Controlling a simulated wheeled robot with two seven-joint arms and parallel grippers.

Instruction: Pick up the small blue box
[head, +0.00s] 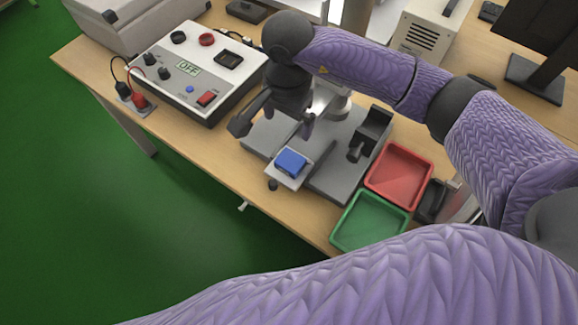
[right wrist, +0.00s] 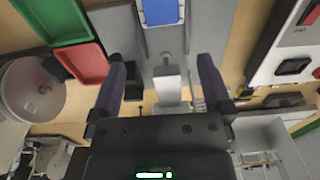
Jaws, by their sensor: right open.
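The small blue box (head: 290,161) sits on a small light plate at the front of a grey test fixture (head: 335,178) on the table. In the right wrist view the blue box (right wrist: 160,12) is at the top edge, partly cut off, beyond the fingertips and roughly centred between them. My right gripper (head: 273,128) is open and empty, behind the box in the head view and apart from it. Its two spread fingers also show in the right wrist view (right wrist: 160,62). My left gripper is not in view.
A white control unit with an OFF display (head: 168,88) stands left of the fixture. A red tray (head: 428,152) and a green tray (head: 338,243) lie to its right. A dark upright part (head: 373,128) rises from the fixture. The table's front edge is close to the box.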

